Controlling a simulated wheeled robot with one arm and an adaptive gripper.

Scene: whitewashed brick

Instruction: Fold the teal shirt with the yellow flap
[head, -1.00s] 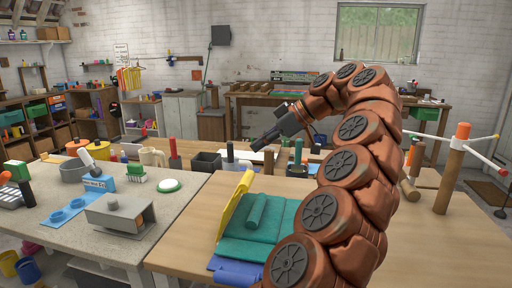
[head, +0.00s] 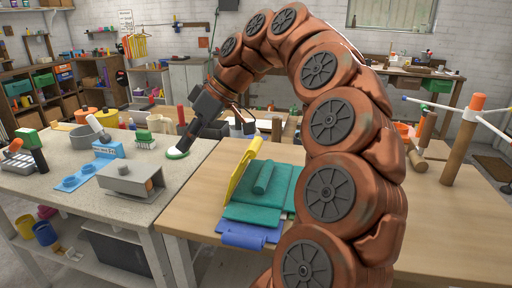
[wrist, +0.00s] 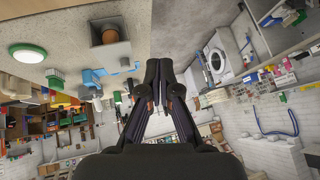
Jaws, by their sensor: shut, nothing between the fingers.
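The teal shirt (head: 247,214) lies on the wooden table in the head view, with a teal roll (head: 263,177) on top of it. The yellow flap (head: 242,168) stands tilted up along its left edge. A blue piece (head: 246,236) sticks out at its front. My gripper (head: 180,150) is up and left of the shirt, apart from it, pointing down over the grey bench's right edge. The wrist view shows its fingers together and empty (wrist: 158,68); the shirt is not seen there. My arm covers the table area right of the shirt.
The grey bench (head: 60,200) at left holds a grey press-like block (head: 130,180), blue parts and a green-rimmed white disc (head: 176,155), also in the wrist view (wrist: 27,54). A wooden post (head: 460,148) stands at right. The table's front right is bare.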

